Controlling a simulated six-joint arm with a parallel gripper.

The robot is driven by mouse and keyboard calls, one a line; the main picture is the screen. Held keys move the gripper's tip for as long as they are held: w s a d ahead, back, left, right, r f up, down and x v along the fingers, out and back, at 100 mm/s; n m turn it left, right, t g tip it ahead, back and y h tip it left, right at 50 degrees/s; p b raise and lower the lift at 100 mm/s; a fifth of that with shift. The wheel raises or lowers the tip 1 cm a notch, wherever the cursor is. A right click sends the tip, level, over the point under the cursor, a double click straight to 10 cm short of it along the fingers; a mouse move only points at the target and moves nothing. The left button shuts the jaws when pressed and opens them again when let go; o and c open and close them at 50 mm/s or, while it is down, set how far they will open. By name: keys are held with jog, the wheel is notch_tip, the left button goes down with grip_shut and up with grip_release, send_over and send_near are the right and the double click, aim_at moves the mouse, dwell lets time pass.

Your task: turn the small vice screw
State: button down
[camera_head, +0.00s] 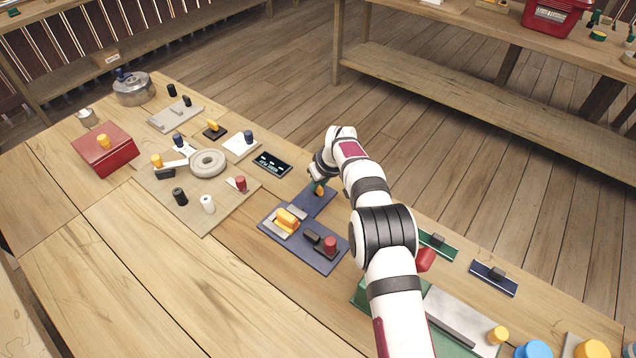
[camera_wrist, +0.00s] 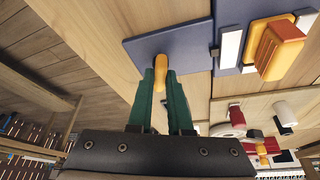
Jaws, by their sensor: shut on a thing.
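A small upright yellow handle (camera_head: 320,191) stands on a dark blue plate (camera_head: 312,205), and I take it for the vice screw. It also shows in the wrist view (camera_wrist: 159,66). My gripper (camera_head: 317,184) is at this handle, and its green fingers (camera_wrist: 162,78) are closed around it. The handle's lower part is partly hidden by the fingers. A larger yellow block (camera_head: 288,218) on a light metal strip sits beside it on the blue base, and shows at the upper right of the wrist view (camera_wrist: 279,50).
A black slider and a red knob (camera_head: 330,243) stand on the blue base's near end. A beige board (camera_head: 222,206) with a ring and several pegs lies left. A red box (camera_head: 107,150) stands further left. Bare wood lies in front.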

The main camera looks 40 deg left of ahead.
jog(key=shift+w+n+g, duration=0.15)
jog(key=shift+n+g, duration=0.75)
jog(key=shift+n, duration=1.3)
jog(key=c, duration=0.8)
grip_release()
jog(key=shift+c, duration=0.2)
jog(key=v, duration=1.6)
jog(key=shift+d, duration=0.2)
jog(key=shift+f, duration=0.1)
